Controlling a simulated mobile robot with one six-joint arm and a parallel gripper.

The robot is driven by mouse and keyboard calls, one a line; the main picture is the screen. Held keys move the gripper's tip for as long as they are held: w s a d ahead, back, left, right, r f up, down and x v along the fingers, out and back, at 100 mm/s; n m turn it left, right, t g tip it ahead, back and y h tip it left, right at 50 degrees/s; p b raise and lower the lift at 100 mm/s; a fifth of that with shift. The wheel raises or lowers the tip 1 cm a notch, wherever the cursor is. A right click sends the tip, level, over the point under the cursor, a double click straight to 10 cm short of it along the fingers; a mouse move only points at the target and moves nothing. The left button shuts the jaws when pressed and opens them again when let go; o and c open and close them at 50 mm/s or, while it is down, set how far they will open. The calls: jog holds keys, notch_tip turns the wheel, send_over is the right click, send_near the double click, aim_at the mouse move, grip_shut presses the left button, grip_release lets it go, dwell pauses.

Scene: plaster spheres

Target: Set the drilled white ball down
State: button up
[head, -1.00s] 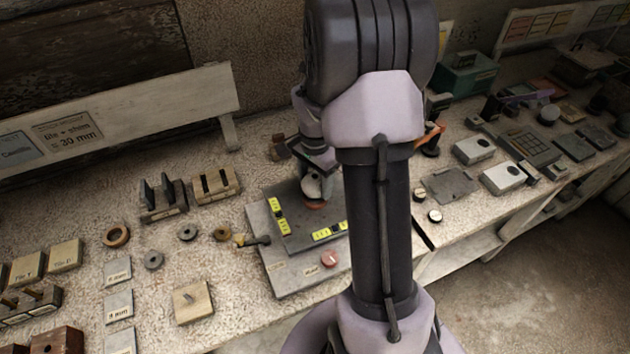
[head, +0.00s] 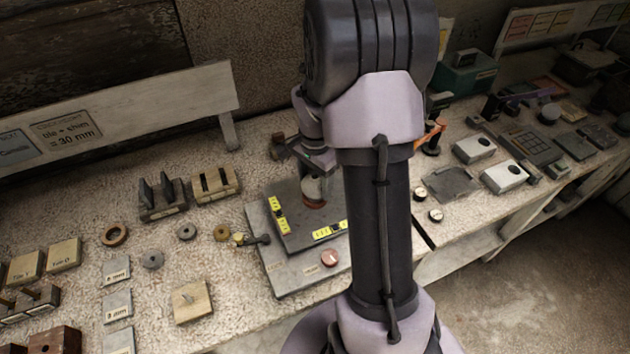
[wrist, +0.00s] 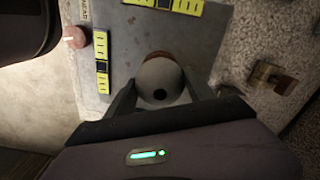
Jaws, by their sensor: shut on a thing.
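The drilled white ball (wrist: 158,76) is between the two fingers of my gripper (wrist: 160,92), which is shut on it. Its dark drilled hole faces the wrist camera. In the head view the ball (head: 314,187) shows small and pale below my gripper. A reddish-brown ring (head: 314,202) is directly under the ball, on the dark plate with yellow level strips. In the wrist view only an edge of the ring (wrist: 158,54) shows past the ball. I cannot tell whether the ball touches the ring.
The dark plate (head: 292,240) has yellow strips (head: 330,231) along two edges. A red round knob (head: 330,258) is on the grey base in front. Loose rings (head: 187,231) and slotted blocks (head: 215,184) lie left. My own arm hides part of the bench.

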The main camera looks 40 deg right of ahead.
jog(key=shift+f+b, duration=0.55)
jog(key=shift+f, duration=0.15)
jog(key=o, duration=1.7)
jog(key=shift+c, duration=0.2)
jog(key=shift+r+p, duration=1.5)
jog(key=shift+r, duration=0.6)
jog(key=shift+f, duration=0.1)
